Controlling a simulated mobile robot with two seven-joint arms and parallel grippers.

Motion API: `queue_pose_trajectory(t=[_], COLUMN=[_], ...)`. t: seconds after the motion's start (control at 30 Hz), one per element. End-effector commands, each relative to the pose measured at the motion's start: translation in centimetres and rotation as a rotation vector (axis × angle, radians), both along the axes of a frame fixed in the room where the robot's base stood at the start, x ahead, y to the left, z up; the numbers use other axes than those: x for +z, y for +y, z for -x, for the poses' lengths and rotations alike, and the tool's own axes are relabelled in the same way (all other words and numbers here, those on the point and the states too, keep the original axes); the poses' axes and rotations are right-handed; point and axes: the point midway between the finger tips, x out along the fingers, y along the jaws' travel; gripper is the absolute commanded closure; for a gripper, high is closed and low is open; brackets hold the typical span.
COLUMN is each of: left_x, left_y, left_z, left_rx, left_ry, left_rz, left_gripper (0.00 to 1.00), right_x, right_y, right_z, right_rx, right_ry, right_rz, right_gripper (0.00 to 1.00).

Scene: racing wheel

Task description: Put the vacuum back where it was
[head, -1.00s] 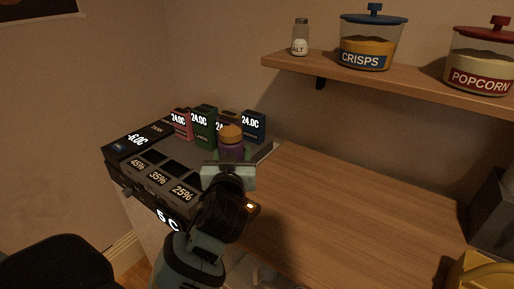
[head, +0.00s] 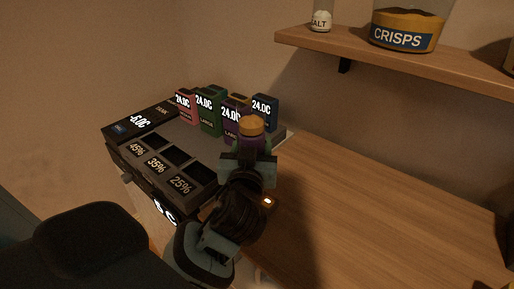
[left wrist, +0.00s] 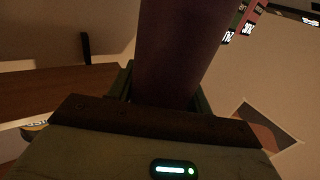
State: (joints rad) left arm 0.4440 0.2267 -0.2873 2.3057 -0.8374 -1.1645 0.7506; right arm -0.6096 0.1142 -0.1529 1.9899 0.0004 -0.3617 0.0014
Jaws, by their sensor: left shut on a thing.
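My left gripper (head: 248,160) is shut on a dark purple cylinder with an orange cap (head: 251,125). It holds the cylinder upright near the right end of a dark unit with slots (head: 190,140). The cylinder's purple side (left wrist: 178,50) fills the middle of the left wrist view between the fingers. I cannot tell whether the cylinder is clear of the unit; the gripper hides its lower end. Nothing in view can be clearly recognised as a vacuum. My right gripper is not in view.
Pink (head: 186,106), green (head: 210,110), purple (head: 234,120) and blue (head: 264,111) boxes stand along the unit's back. The wooden counter (head: 370,205) is clear on the right. A shelf (head: 400,58) above holds a salt shaker (head: 321,18) and a crisps jar (head: 403,30).

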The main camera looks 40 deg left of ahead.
Motion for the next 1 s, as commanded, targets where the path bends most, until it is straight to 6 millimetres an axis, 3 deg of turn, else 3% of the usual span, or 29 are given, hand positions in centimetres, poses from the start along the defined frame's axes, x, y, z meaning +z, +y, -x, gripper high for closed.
queue_pose_trajectory(t=[0.07,0.3,0.5,0.53,0.67,1.0], left_x=[-1.3,-1.0,-1.4,-1.5,-1.4,-1.1], left_y=[-0.2,-0.3,-0.3,-0.3,-0.3,-0.3], left_z=[0.5,0.7,0.7,0.7,0.7,0.7], left_rx=[0.001,0.003,0.003,0.003,0.003,0.003], left_ry=[0.002,-0.004,-0.003,0.002,0.001,-0.002], left_rz=[-0.002,0.0,0.001,0.001,0.0,-0.001], left_gripper=[0.73,0.73,0.73,0.47,0.31,0.28], right_x=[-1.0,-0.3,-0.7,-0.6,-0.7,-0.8], right_y=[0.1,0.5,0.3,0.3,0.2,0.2], right_z=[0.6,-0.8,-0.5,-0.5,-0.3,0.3], right_rx=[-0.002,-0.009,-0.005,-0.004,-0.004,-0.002], right_ry=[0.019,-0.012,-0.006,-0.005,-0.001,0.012], right_rz=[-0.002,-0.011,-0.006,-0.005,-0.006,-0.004], right_gripper=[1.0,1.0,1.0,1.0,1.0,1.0])
